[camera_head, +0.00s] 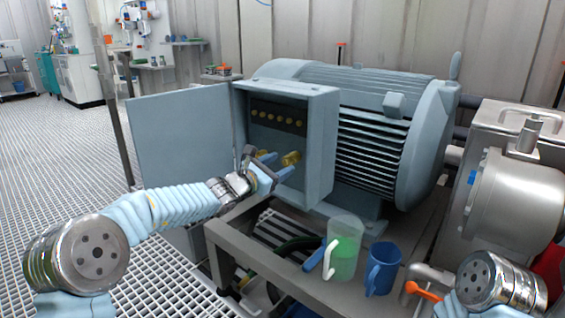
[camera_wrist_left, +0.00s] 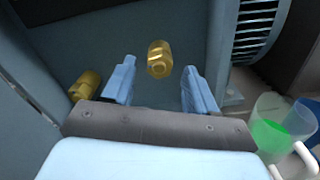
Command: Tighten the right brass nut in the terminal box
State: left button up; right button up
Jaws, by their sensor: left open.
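The grey-blue terminal box (camera_head: 319,149) is open, fixed to the side of the big motor. Two brass nuts sit low inside it. The right brass nut (camera_head: 292,157) also shows in the left wrist view (camera_wrist_left: 159,58), between the lines of my fingers and around their tips. The left brass nut (camera_head: 263,154) shows in the left wrist view (camera_wrist_left: 86,84), outside my left-hand finger. My left gripper (camera_head: 284,162), seen too in the left wrist view (camera_wrist_left: 159,67), is open, with gaps on both sides of the right nut. My right gripper is out of view.
The box's open door (camera_head: 182,138) stands to the left. A row of small brass terminals (camera_head: 277,117) is above the nuts. A jug with green contents (camera_head: 343,250) and a blue mug (camera_head: 383,269) stand on the metal bench (camera_head: 233,240) below right.

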pick_arm(q)
jog(key=shift+x, duration=1)
jog(key=shift+c, duration=0.3)
